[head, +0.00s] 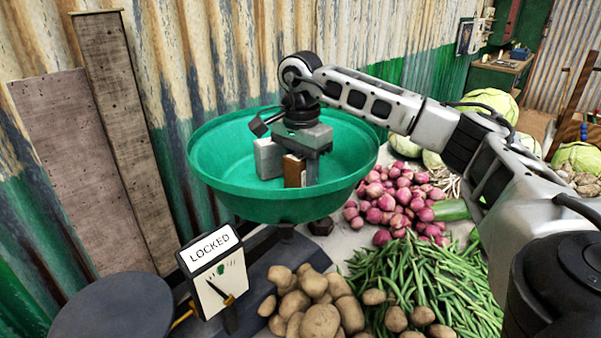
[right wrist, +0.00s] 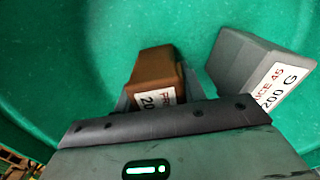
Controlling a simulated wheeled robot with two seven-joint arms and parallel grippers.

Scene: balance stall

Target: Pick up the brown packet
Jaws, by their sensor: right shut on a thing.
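The brown packet (head: 293,171) stands inside the green pan (head: 215,168), with part of a white label showing. In the right wrist view the brown packet (right wrist: 155,68) rises between my fingers, its label partly hidden. My right gripper (head: 302,160) reaches down into the pan and is shut on the brown packet. I cannot tell whether the packet touches the pan floor. My left gripper is not in view.
A grey packet (head: 268,158) stands close beside the brown one; its label reads 200 G in the right wrist view (right wrist: 240,62). A sign reading LOCKED (head: 210,246) is in front of the pan. Potatoes (head: 320,322), green beans (head: 420,280) and red onions (head: 385,205) lie around.

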